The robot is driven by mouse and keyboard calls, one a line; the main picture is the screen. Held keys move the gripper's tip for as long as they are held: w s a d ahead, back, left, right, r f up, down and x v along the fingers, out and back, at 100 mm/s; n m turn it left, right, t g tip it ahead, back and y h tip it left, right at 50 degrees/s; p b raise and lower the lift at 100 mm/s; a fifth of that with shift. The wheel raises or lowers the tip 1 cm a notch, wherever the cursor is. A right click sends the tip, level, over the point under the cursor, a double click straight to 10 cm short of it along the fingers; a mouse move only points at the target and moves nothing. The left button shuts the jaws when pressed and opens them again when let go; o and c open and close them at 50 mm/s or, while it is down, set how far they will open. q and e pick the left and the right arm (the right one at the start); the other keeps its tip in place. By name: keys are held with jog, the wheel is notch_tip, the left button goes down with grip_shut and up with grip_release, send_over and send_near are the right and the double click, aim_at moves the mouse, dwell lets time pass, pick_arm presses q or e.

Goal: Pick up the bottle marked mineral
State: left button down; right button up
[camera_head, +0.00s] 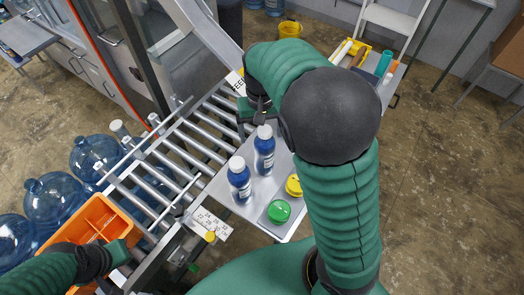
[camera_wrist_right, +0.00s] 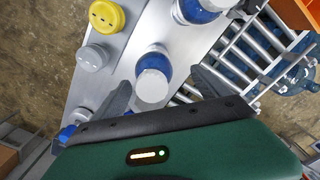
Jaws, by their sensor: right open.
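Two blue bottles with white caps stand upright on a grey tray (camera_head: 236,205): a nearer bottle (camera_head: 240,184) and a farther bottle (camera_head: 264,150). Their label words are too small to read, so I cannot tell which is marked mineral. My right gripper (camera_head: 258,112) is beside the farther bottle. In the right wrist view, my right gripper (camera_wrist_right: 160,80) is open, with one white-capped bottle (camera_wrist_right: 153,78) between or just beyond its fingers. Another bottle (camera_wrist_right: 198,10) is at the top. My left gripper (camera_head: 118,256) is over the orange crate; its jaws are unclear.
A green-lidded container (camera_head: 279,211) and a yellow-lidded container (camera_head: 294,186) share the tray. A roller conveyor (camera_head: 170,160) runs left of it. Several large water jugs (camera_head: 55,198) and an orange crate (camera_head: 92,218) are at left. A yellow bucket (camera_head: 290,29) is behind.

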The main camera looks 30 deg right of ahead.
aim_at(264, 151)
jog(key=f, duration=0.2)
jog(key=s+d+f+p, duration=0.1)
jog(key=shift+f, duration=0.4)
jog(key=shift+w+a, duration=0.25)
jog(key=c, duration=0.9)
jog(key=shift+d, duration=0.2)
grip_shut()
